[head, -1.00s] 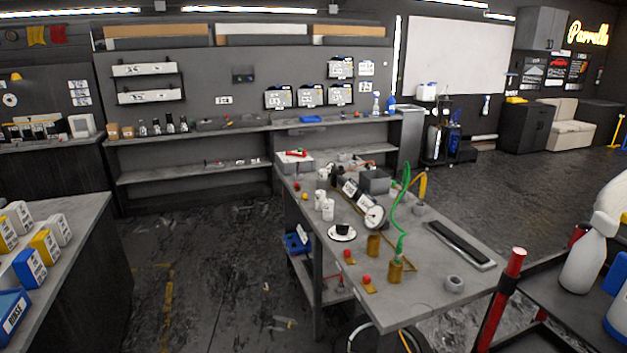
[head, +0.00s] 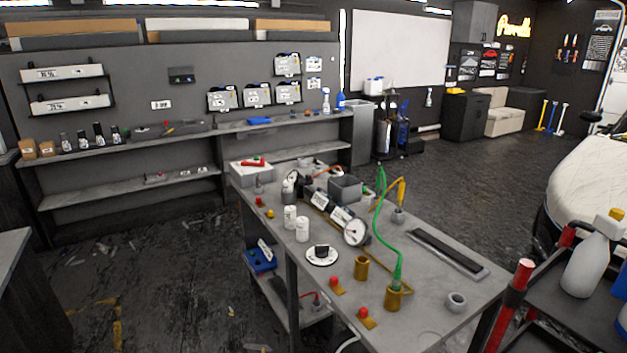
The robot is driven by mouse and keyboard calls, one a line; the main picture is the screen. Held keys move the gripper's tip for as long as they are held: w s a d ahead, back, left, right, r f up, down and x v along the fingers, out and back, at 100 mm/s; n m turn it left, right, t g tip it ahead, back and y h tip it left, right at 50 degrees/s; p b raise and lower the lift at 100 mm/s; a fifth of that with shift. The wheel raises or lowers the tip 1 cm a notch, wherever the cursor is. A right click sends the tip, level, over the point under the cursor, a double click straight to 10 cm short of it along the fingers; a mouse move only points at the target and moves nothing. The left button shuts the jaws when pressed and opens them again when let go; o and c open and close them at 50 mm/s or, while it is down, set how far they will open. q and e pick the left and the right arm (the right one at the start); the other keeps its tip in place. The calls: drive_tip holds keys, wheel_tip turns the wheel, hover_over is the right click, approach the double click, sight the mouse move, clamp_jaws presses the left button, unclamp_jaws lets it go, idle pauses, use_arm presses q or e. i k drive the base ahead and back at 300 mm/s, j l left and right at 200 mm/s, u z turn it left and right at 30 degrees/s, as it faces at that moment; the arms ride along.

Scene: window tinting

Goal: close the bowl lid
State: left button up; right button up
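No bowl with a lid can be made out for certain. A small grey round bowl-like cup (head: 456,301) stands near the front right of the grey workbench (head: 425,325). A white disc (head: 313,261) with a dark piece on it lies near the bench's left edge; I cannot tell whether it is a lid. An open grey box (head: 345,188) stands farther back on the bench. Neither of my grippers is in view.
A brass pot (head: 393,298) with a green coiled hose, a gauge (head: 355,232) and white canisters (head: 302,229) crowd the bench. A cart (head: 545,275) with a white spray bottle (head: 584,266) stands at right. Open floor lies left of the bench.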

sight(307, 180)
drive_tip(key=j+z, duration=0.1)
drive_tip(key=z, duration=0.25)
drive_tip(key=i+j+z, duration=0.15)
drive_tip(key=z, duration=0.2)
drive_tip(key=j+z, duration=0.2)
drive_tip(key=z, duration=0.2)
drive_tip(key=j+z, duration=0.25)
drive_tip(key=j, duration=0.25)
drive_tip(key=j+z, duration=0.25)
drive_tip(key=j, duration=0.3)
drive_tip(key=j+z, duration=0.2)
drive_tip(key=j, duration=0.85)
drive_tip(key=k, duration=0.05)
